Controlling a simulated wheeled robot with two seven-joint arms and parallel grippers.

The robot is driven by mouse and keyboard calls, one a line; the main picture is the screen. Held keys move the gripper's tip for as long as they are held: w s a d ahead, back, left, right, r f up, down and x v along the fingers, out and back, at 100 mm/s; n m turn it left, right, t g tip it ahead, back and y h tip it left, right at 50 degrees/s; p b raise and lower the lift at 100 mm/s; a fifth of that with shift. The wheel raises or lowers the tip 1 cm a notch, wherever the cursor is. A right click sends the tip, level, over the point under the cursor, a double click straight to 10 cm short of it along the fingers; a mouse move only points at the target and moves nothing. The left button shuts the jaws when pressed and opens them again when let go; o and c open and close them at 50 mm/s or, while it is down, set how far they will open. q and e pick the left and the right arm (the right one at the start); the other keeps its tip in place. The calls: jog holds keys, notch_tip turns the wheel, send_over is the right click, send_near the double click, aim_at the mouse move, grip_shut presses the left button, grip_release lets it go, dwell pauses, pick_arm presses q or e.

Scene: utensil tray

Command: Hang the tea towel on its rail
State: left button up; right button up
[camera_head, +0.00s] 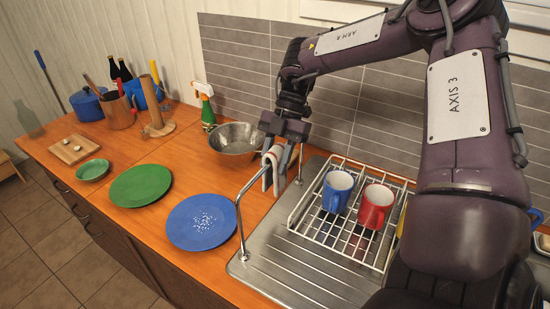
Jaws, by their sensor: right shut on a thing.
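The tea towel (267,176) is a small, pale, folded strip with a reddish mark, hanging with two ends down. It is at the metal rail (240,215), which stands at the left edge of the steel drainer. The towel appears to straddle the rail's top bar, but I cannot tell whether it rests on it. My right gripper (279,153) points down from above and is shut on the towel's upper part. The gripper hides part of the rail and the towel's top. My left gripper is out of view.
A wire rack (338,240) with a blue mug (337,191) and a red mug (375,206) stands right of the rail. A steel bowl (234,141), a blue plate (201,222) and a green plate (140,185) lie to the left. Tiled wall is behind.

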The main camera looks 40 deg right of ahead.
aim_at(279, 143)
jog(key=o, duration=1.1)
jog(key=shift+o, duration=0.2)
jog(key=b+v, duration=0.1)
jog(key=v, duration=0.6)
jog(key=shift+b, duration=0.4)
jog(key=shift+w+d+r, duration=0.1)
jog(key=shift+d+r, duration=0.1)
jog(key=shift+r, duration=0.15)
